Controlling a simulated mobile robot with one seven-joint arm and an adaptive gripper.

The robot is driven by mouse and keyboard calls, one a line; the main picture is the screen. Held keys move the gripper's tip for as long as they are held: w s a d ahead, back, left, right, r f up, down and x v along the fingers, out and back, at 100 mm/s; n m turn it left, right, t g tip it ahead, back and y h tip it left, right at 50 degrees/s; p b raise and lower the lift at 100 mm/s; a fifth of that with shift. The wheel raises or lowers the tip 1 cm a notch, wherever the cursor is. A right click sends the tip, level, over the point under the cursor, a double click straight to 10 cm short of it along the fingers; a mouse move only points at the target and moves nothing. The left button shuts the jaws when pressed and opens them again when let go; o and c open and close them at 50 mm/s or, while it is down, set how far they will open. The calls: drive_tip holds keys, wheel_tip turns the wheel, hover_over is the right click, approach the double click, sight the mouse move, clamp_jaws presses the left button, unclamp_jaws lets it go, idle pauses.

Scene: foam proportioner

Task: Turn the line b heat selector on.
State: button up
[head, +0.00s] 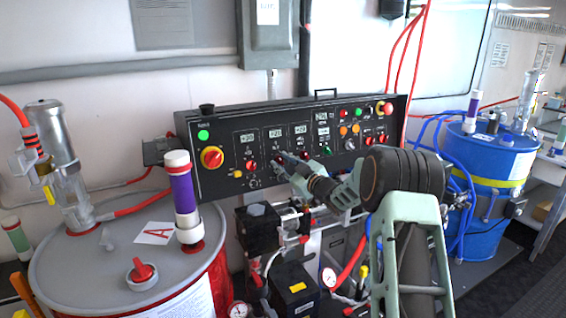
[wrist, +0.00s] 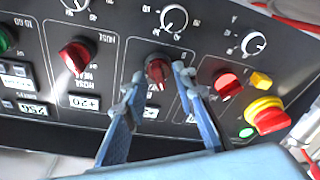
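The line b heat selector appears to be the middle red knob (wrist: 157,70) in the wrist view, below a white-marked dial; its label is unreadable. Its handle points nearly along the panel's vertical. My gripper (wrist: 157,77) is open, with one blue fingertip on each side of this knob. Small gaps seem to show between knob and fingertips, though contact at depth is hard to judge. In the head view my gripper (head: 284,163) is at the front of the black control panel (head: 216,181), partly hiding the selectors there.
Another red selector (wrist: 228,85) and the red-yellow main switch (wrist: 270,115) sit close to the right finger in the wrist view. The hose heat selector (wrist: 75,55) is to the left. A grey drum (head: 110,262) and a blue drum (head: 490,170) flank the panel.

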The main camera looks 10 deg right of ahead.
clamp_jaws()
drive_tip(key=shift+f+m, duration=0.1)
drive_tip(key=shift+m, duration=0.2)
drive_tip(key=shift+f+m+h+b, duration=0.1)
drive_tip(key=shift+m+h+b, duration=0.2)
drive_tip(key=shift+m+b, duration=0.65)
drive_tip(key=m+b, duration=0.1)
drive_tip(key=m, duration=0.2)
drive_tip(key=shift+t+h, duration=0.4)
drive_tip(key=m+h+b, duration=0.1)
drive_tip(key=m, duration=0.3)
drive_tip(key=shift+m+b, duration=0.25)
drive_tip(key=shift+b, duration=0.05)
drive_tip(key=shift+m+h+b, duration=0.55)
drive_tip(key=shift+m+h, duration=0.05)
drive_tip(key=shift+m, duration=1.4)
